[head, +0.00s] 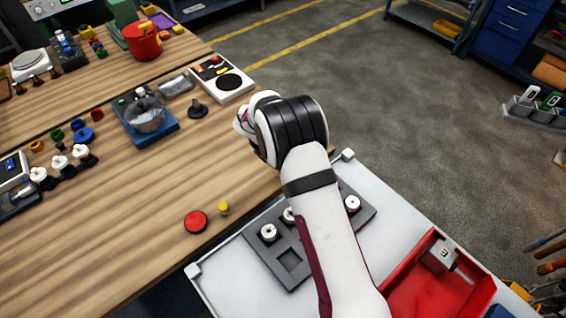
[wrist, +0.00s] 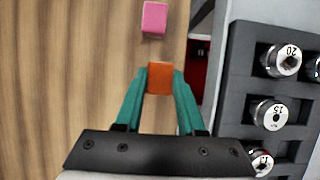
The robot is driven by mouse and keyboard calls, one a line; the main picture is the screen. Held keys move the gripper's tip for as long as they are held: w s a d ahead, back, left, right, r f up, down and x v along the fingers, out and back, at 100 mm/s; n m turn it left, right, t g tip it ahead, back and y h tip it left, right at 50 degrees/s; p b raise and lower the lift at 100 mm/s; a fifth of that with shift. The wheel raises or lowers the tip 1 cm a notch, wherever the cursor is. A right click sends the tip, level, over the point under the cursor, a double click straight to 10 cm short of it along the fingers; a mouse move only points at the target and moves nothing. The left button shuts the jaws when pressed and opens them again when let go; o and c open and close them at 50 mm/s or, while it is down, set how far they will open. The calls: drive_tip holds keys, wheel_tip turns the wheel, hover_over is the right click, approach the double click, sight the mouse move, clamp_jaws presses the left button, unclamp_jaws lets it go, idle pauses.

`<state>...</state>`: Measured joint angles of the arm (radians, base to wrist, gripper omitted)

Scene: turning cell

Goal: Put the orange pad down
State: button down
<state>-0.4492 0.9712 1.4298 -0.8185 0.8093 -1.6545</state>
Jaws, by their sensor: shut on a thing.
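In the wrist view my gripper (wrist: 160,84) is shut on the orange pad (wrist: 160,75), with a teal finger on each side of it. The pad is over the wooden bench (wrist: 60,90), near the bench's right edge. I cannot tell whether it touches the wood or hangs a little above it. A pink block (wrist: 154,18) lies on the wood beyond the pad, apart from it. In the head view my arm hides the fingers and the pad.
A dark holder (wrist: 238,110) with numbered metal cylinders is right of the bench edge, on a pale cart (head: 225,270). A red bin (head: 405,290) is on the cart. A red disc (head: 196,222) and yellow peg (head: 223,208) stand near the bench edge. Bare wood lies left of the pad.

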wheel_tip(320, 180, down, 2)
drive_tip(key=c, duration=0.5)
unclamp_jaws()
drive_tip(key=shift+f, duration=0.1)
